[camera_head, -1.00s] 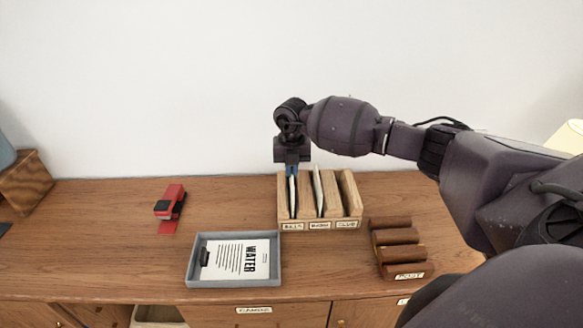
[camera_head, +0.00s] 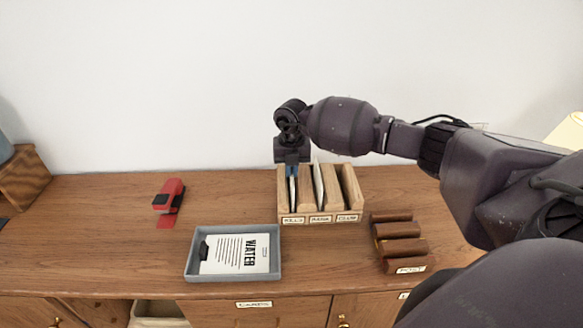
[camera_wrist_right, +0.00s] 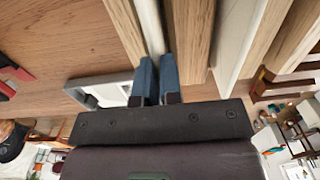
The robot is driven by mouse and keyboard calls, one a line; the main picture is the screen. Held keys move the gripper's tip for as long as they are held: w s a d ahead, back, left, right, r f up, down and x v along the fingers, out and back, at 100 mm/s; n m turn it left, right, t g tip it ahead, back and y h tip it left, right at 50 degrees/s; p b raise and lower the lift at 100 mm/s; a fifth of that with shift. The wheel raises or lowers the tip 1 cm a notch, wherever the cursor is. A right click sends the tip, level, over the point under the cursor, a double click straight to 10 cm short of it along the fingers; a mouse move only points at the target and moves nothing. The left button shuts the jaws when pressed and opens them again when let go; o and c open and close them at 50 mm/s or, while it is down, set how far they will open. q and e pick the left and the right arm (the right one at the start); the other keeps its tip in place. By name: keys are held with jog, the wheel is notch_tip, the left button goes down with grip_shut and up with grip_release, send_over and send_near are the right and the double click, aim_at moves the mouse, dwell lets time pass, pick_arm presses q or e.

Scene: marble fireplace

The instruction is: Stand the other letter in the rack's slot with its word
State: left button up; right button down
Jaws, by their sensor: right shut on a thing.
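The wooden rack (camera_head: 349,205) stands at the back of the sideboard, with three slots labelled on the front; the labels seem to read BILLS, BANK and CLUB. My right gripper (camera_head: 292,170) is above the left slot, BILLS, shut on a pale letter (camera_head: 293,192) that stands upright in that slot. In the right wrist view the blue fingertips (camera_wrist_right: 152,78) pinch the letter's edge (camera_wrist_right: 150,25) between wooden dividers. The letter's word is not visible. Another white letter (camera_head: 318,185) stands in the middle slot. My left gripper is out of view.
A red and black stapler (camera_head: 168,200) lies to the left. A brown holder labelled POST (camera_head: 400,243) is to the right. The sideboard between stapler and rack is clear.

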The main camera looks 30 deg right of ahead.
jog(key=c, duration=1.2)
grip_release()
jog(key=shift+r, duration=0.15)
jog(key=shift+r+p, duration=0.75)
jog(key=shift+r, duration=0.3)
jog(key=shift+r+p, duration=1.55)
jog(key=shift+r, duration=0.8)
jog(key=shift+r+p, duration=0.65)
jog(key=shift+r, duration=0.35)
